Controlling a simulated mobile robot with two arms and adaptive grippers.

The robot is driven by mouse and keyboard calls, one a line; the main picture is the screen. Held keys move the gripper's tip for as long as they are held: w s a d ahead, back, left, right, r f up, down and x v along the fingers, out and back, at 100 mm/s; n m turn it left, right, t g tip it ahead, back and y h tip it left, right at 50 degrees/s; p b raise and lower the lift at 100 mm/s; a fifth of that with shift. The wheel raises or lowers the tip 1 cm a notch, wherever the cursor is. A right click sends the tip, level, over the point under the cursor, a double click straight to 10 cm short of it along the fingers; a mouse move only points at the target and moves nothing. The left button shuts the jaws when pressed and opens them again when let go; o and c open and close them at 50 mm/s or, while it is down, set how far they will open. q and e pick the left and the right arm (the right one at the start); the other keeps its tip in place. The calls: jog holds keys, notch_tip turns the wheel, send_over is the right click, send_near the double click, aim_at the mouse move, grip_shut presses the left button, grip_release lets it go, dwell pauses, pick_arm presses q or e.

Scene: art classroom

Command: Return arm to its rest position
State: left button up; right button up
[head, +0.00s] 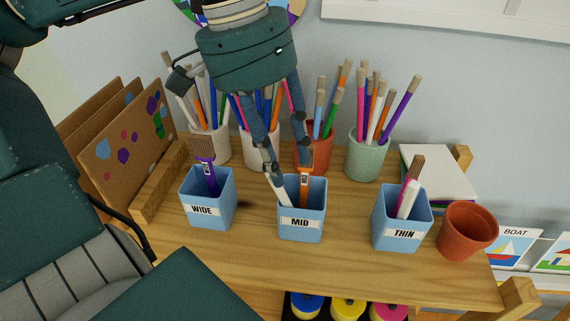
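My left gripper (286,170) hangs down from the top of the head view over the blue MID cup (301,231). Its two fingers look spread apart, and the left fingertip reaches down to the cup's mouth. An orange-handled brush (305,190) stands in the MID cup, beside the right finger; I see no clear grip on it. The blue WIDE cup (202,211) at left holds a purple wide-bristled brush (208,178). The blue THIN cup (401,233) at right holds a pink brush and a white one. My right gripper is not in view.
Several pots of pencils and brushes stand at the back, including a pale green pot (367,155). A terracotta pot (467,231) sits at the right edge. Upright boards (125,140) are at left, paper (438,172) at back right. The front wood (350,270) is clear.

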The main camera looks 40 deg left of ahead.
pick_arm(q)
jog(key=v, duration=0.9)
dwell(0.8)
